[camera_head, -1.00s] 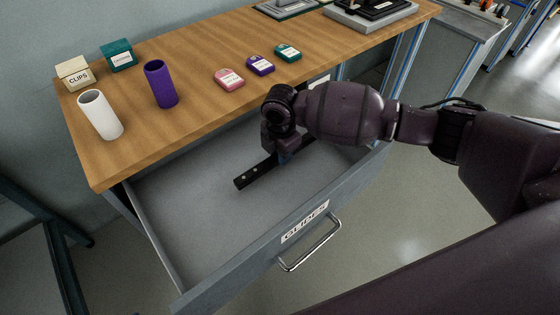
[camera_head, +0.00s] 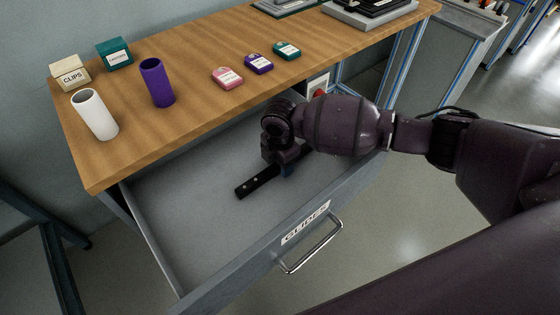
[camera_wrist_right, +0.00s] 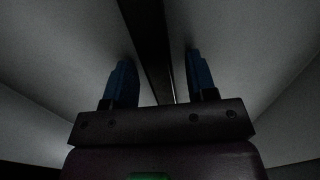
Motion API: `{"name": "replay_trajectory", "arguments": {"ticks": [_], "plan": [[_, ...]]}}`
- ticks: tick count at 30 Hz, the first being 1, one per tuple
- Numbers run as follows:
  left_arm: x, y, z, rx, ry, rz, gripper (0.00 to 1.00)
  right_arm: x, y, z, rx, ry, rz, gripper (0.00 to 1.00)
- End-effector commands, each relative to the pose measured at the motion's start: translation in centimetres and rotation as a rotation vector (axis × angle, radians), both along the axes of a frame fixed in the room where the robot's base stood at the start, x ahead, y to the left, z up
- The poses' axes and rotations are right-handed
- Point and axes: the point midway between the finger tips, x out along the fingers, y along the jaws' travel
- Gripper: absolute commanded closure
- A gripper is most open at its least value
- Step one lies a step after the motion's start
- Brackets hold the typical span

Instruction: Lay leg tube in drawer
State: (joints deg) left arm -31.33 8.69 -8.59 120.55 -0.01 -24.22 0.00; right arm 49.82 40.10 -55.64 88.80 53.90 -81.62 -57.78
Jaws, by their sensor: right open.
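A dark bar with small light dots near one end, which I take as the leg tube (camera_head: 258,182), lies inside the open drawer (camera_head: 195,225), slanting from lower left to upper right. My right gripper (camera_head: 286,165) reaches down over its middle, hiding part of it. In the right wrist view the bar (camera_wrist_right: 150,35) runs between the two blue fingertips (camera_wrist_right: 161,85). The fingers are apart, with visible gaps to the bar. My left gripper does not show.
The drawer front has a metal handle (camera_head: 312,248) and a "GLIDES" label. On the wooden workbench (camera_head: 200,110) stand a white tube (camera_head: 97,118), a purple tube (camera_head: 157,83), two small boxes and three coloured tags. The drawer's left part is clear.

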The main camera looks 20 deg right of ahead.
Motion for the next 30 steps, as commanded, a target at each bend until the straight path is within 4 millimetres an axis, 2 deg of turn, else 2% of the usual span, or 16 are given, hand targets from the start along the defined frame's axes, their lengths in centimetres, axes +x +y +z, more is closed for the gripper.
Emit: {"name": "replay_trajectory", "arguments": {"ticks": [5, 8, 15, 21, 25, 30], "plan": [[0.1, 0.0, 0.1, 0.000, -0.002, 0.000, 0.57, 0.0, 0.0, 0.4, 0.001, -0.002, 0.000, 0.48], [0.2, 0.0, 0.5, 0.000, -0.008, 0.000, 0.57, 0.1, 0.0, 1.5, 0.001, -0.004, 0.000, 0.48], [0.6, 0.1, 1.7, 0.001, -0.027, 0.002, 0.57, 0.2, 0.0, 6.1, 0.001, -0.008, 0.000, 0.48], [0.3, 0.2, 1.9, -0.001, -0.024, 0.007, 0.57, 0.1, 0.0, 9.6, 0.001, -0.005, 0.001, 0.48], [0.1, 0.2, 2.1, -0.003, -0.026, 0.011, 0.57, 0.1, 0.0, 11.2, 0.000, -0.004, 0.001, 0.48], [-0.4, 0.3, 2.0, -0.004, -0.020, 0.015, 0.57, 0.0, 0.0, 12.2, 0.000, -0.001, 0.000, 0.48]]}}
